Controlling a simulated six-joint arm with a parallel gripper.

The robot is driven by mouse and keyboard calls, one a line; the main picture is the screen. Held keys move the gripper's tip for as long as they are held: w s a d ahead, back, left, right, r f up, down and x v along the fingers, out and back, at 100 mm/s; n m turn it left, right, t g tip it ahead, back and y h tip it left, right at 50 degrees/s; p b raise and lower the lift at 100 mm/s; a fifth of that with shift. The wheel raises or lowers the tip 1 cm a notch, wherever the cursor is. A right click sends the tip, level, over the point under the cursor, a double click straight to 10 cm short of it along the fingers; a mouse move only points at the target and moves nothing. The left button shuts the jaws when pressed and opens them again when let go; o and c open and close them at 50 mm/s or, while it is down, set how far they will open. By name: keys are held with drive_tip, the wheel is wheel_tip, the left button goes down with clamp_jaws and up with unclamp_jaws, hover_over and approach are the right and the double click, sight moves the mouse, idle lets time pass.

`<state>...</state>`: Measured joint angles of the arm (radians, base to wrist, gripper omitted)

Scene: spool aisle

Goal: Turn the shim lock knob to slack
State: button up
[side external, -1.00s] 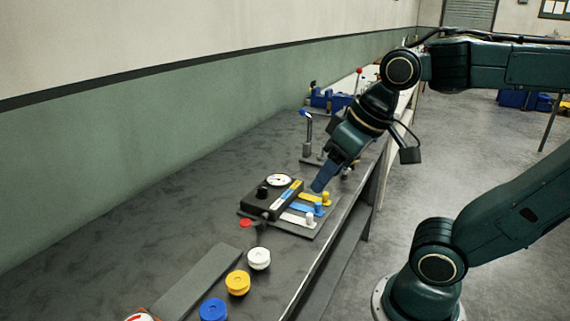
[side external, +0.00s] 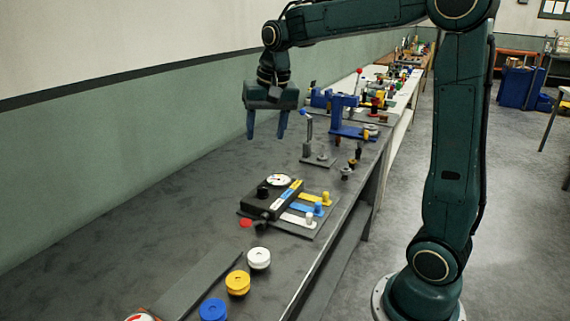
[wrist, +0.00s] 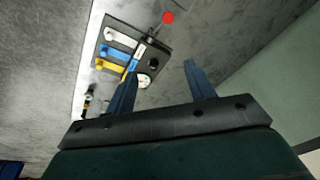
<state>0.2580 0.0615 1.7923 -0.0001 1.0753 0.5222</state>
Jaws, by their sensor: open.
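A black box (side external: 270,199) sits on a dark plate on the bench, with a round white dial (side external: 279,180) and a short black knob (side external: 263,191) on top. The knob also shows in the wrist view (wrist: 154,65). I cannot tell from any readable marking whether it is the shim lock knob, nor its setting. White, blue and yellow strips with pegs (side external: 318,208) run from the box's right side. My gripper (side external: 266,136) is open and empty, fingers pointing down, well above the bench and clear of the box. The fingers also show in the wrist view (wrist: 161,70).
A post with a blue top (side external: 307,130) and a blue stand (side external: 345,115) rise behind. The bench left of the box is clear.

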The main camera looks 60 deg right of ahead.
drive_tip(key=w+d+f+m+g, duration=0.1)
drive_tip(key=w+d+f+m, duration=0.2)
drive_tip(key=w+d+f, duration=0.3)
drive_tip(key=m+g, duration=0.1)
drive_tip(key=m, duration=0.3)
hover_over(262, 187)
wheel_tip(262, 187, down, 7)
drive_tip(key=shift+r+y, duration=0.15)
drive_tip(key=shift+y, duration=0.15)
wheel_tip(262, 187, down, 14)
drive_tip(key=shift+r, duration=0.1)
drive_tip(key=c, duration=1)
